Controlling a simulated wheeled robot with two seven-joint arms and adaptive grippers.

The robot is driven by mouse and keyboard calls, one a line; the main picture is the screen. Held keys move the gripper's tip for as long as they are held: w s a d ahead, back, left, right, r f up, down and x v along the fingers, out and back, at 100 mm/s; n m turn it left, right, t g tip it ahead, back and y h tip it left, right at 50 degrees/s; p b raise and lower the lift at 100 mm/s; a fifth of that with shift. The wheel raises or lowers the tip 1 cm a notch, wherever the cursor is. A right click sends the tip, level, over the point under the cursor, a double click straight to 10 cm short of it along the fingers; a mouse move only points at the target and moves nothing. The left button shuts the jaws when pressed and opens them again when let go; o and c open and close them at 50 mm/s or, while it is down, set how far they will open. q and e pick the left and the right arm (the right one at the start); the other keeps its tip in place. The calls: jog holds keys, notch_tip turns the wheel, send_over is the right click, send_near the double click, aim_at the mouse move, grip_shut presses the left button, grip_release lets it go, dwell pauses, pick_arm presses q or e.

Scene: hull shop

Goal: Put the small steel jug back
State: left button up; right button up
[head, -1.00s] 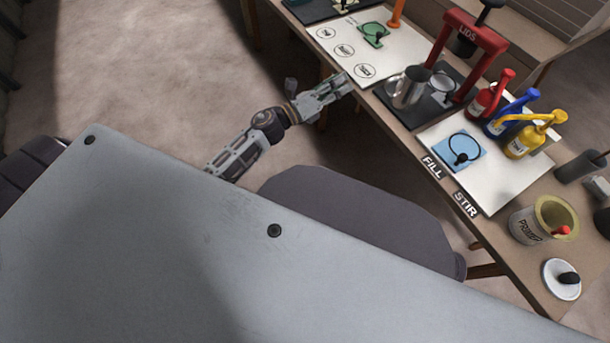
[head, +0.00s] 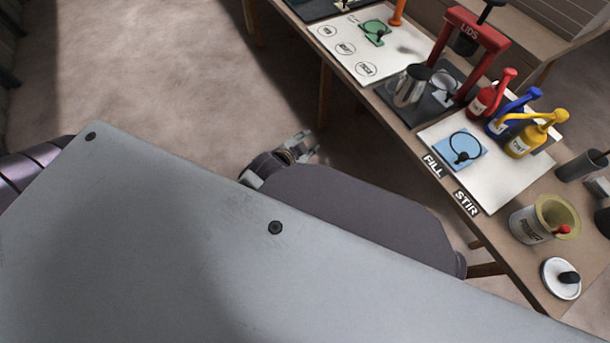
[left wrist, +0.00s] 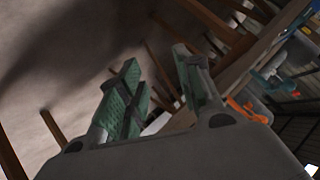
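The small steel jug (head: 410,86) stands on a dark mat (head: 427,115) on the bench in the head view, left of the red lid press. A shiny round tin or lid (head: 445,84) is close to its right. My left gripper (head: 308,144) is away from the bench, lower left of the jug, partly hidden behind my grey body. In the left wrist view its two fingers (left wrist: 160,90) are spread with nothing between them. My right gripper is not in view.
The red LIDS press (head: 473,38) is beside the jug. Red (head: 490,95), blue (head: 512,112) and yellow (head: 530,135) bottles stand to its right. A tin (head: 535,222) is at the near end. A white sheet with circles (head: 350,48) lies left of the mat.

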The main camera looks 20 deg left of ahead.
pick_arm(q)
jog(key=s+d+f+n+g+h, duration=0.1)
jog(key=s+d+f+n+g, duration=0.1)
jog(key=s, duration=0.5)
jog(key=s+d+f+n+g+h, duration=0.1)
jog(key=s+d+f+n+g, duration=0.2)
jog(key=s, duration=0.4)
jog(key=shift+d+f+n+g, duration=0.3)
jog(key=shift+d+n+g, duration=0.3)
jog(key=shift+g, duration=0.1)
jog(key=shift+w, duration=0.15)
